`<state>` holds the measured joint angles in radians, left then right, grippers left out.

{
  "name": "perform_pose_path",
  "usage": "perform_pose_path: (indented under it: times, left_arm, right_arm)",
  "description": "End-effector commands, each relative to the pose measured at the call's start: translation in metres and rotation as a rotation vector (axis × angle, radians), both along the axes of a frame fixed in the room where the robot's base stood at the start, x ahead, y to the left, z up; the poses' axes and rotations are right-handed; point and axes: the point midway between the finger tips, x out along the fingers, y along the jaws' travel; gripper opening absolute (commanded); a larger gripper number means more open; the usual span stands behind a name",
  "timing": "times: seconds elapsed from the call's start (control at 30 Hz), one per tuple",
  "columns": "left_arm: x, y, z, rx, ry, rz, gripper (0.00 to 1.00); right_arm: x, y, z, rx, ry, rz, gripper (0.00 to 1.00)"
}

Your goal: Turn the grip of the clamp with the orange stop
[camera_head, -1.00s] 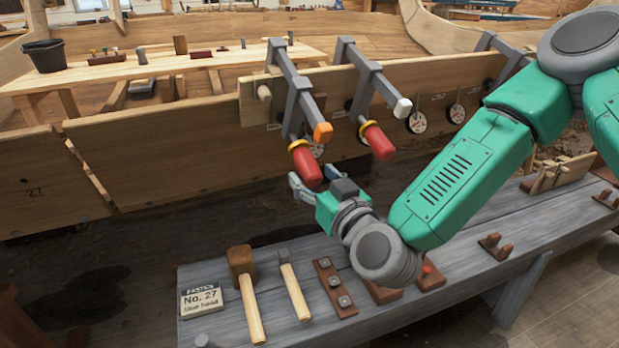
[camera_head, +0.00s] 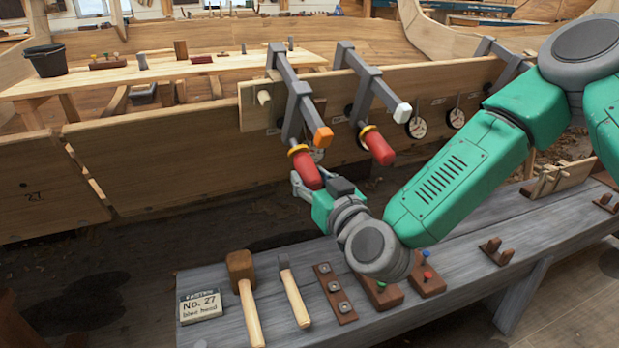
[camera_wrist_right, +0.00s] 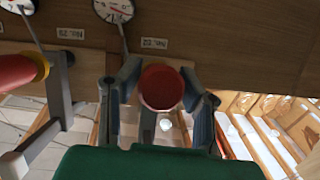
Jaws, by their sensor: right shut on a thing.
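The clamp with the orange stop (camera_head: 323,137) hangs over the top edge of the plank, its grey bar sloping down toward me. Its red grip (camera_head: 305,168) hangs below the stop under a yellow collar. My right gripper (camera_head: 308,188) is at the lower end of this grip, shut on it. In the right wrist view the grip's round red end (camera_wrist_right: 162,87) sits between the two grey fingers. The finger contact is partly hidden in the head view by the gripper body. My left gripper is not in view.
A second clamp with a white stop (camera_head: 402,110) and red grip (camera_head: 377,146) stands close to the right. Round dials (camera_head: 417,128) hang on the plank (camera_head: 180,160). Below, a grey bench (camera_head: 450,262) holds a mallet (camera_head: 245,290), a hammer (camera_head: 293,292) and a sign (camera_head: 200,305).

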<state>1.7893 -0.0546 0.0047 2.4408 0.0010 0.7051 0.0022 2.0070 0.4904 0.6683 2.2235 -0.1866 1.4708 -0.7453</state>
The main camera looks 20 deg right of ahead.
Motion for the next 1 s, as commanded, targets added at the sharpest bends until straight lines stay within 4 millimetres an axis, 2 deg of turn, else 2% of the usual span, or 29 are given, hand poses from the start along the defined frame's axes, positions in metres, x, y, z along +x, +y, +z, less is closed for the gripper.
perform_pose_path:
  times: [0.37,0.7,1.0]
  left_arm:
    - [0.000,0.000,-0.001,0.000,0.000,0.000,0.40]
    - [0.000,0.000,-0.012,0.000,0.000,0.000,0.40]
    - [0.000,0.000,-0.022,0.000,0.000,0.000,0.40]
  right_arm:
    - [0.001,-0.001,0.000,0.215,0.028,0.105,0.04]
    - [0.001,-0.002,-0.002,0.465,0.060,0.227,0.04]
    - [0.001,-0.001,-0.002,0.612,0.081,0.300,0.04]
